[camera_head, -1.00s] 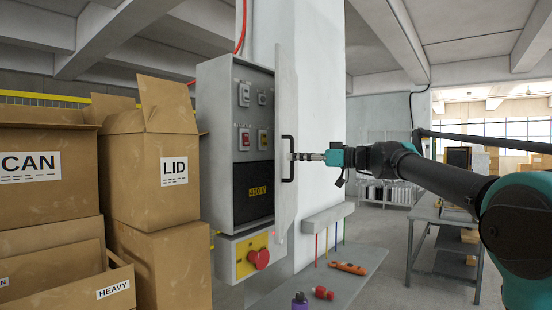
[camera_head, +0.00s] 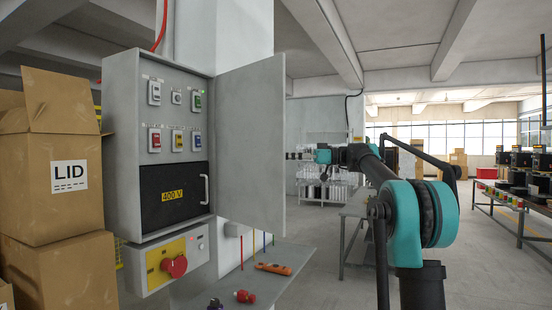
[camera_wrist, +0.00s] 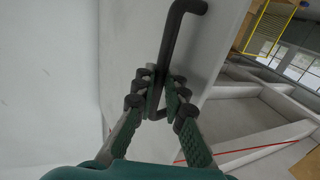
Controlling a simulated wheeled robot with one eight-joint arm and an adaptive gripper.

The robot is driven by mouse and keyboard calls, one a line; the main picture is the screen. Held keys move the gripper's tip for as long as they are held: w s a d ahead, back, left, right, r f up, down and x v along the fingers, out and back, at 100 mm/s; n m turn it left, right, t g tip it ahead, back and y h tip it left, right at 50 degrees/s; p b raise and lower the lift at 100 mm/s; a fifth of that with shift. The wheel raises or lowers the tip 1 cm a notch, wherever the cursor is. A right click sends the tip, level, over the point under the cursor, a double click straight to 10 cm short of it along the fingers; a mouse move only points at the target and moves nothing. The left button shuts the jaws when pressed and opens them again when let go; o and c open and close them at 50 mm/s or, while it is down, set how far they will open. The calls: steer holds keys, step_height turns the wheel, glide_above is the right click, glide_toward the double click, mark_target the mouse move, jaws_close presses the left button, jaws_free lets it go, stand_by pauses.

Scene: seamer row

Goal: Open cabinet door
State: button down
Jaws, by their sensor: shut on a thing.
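The grey cabinet (camera_head: 125,190) hangs on the white pillar, its door (camera_head: 250,140) standing wide open to the right. Inside are several switches and a black panel marked 400 V (camera_head: 180,195). My gripper (camera_head: 300,156) is at the right edge of the door in the head view, with its fingertips mostly hidden behind the door. In the wrist view my gripper (camera_wrist: 160,103) is shut on the black bar handle (camera_wrist: 172,45) of the door, with fingers on both sides of the bar near its end.
Cardboard boxes (camera_head: 62,175) stand close on the left of the cabinet. A red knob on a yellow plate (camera_head: 174,266) sits below it. A grey shelf (camera_head: 225,293) holds a red item and an orange tool (camera_head: 274,269). Open floor lies to the right, before a long bench (camera_head: 510,200).

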steer(key=shift+w+d, duration=0.25)
steer(key=shift+w, duration=0.4)
steer(key=shift+w+d, duration=0.3)
steer(key=shift+w, duration=0.3)
steer(key=shift+w+d, duration=0.25)
steer(key=shift+w, duration=0.4)
steer(key=c, duration=2)
jaws_free()
steer(key=shift+o, duration=1.2)
steer(key=shift+w+a+f, duration=0.1)
steer(key=shift+a, duration=0.25)
steer(key=shift+o, duration=1)
steer(key=shift+d, duration=0.25)
steer(key=d, duration=1.2)
steer(key=shift+s, duration=0.35)
